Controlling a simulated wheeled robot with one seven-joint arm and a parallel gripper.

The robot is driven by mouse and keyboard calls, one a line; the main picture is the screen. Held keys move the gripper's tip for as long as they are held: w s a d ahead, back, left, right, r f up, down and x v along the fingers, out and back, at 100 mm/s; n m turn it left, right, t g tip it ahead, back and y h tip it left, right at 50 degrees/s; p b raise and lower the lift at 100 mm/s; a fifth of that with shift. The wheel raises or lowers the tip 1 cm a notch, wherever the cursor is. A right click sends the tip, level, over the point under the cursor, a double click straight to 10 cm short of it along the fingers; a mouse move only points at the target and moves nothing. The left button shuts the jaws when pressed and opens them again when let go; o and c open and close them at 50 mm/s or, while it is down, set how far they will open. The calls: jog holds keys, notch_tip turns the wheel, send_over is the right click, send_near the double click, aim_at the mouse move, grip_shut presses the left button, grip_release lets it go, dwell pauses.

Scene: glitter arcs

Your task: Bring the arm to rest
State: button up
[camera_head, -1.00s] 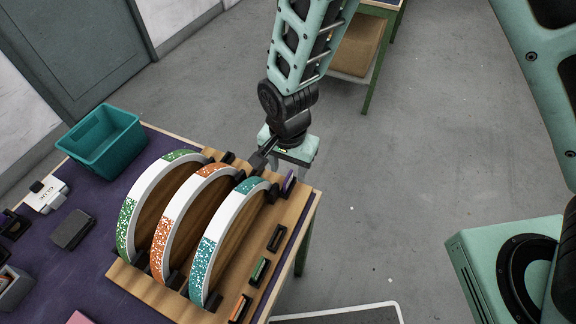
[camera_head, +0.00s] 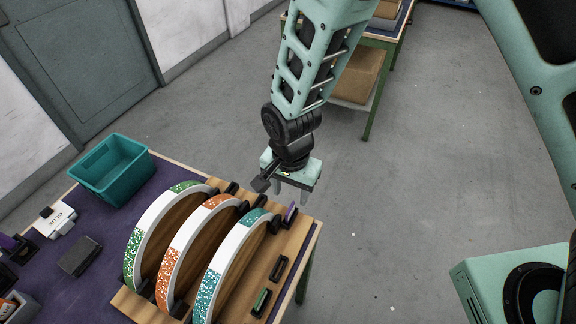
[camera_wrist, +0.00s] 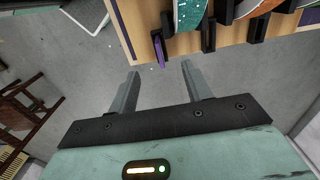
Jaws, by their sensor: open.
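My gripper (camera_head: 290,191) is open and empty, with its fingers pointing down by the far right corner of the work table. Three arcs with glittered ends stand in a wooden rack (camera_head: 285,255): a green one (camera_head: 140,235), an orange one (camera_head: 178,250) and a teal one (camera_head: 222,262). My gripper is apart from them, beyond the teal arc.
A purple piece (camera_head: 290,213) sits in a black holder near the rack's far corner, close to my gripper. A teal bin (camera_head: 112,168) stands at the table's back left. Another table with a cardboard box (camera_head: 357,75) stands behind. The floor at right is clear.

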jog(key=s+d+r+n, duration=0.5)
jog(key=s+r+n, duration=0.2)
jog(key=r, duration=0.2)
jog(key=s+d+r+n, duration=0.5)
jog(key=s+r+n, duration=0.2)
jog(key=r, duration=0.3)
jog(key=shift+s+r+y, duration=0.25)
jog(key=shift+s+y, duration=0.05)
jog(key=shift+s, duration=0.3)
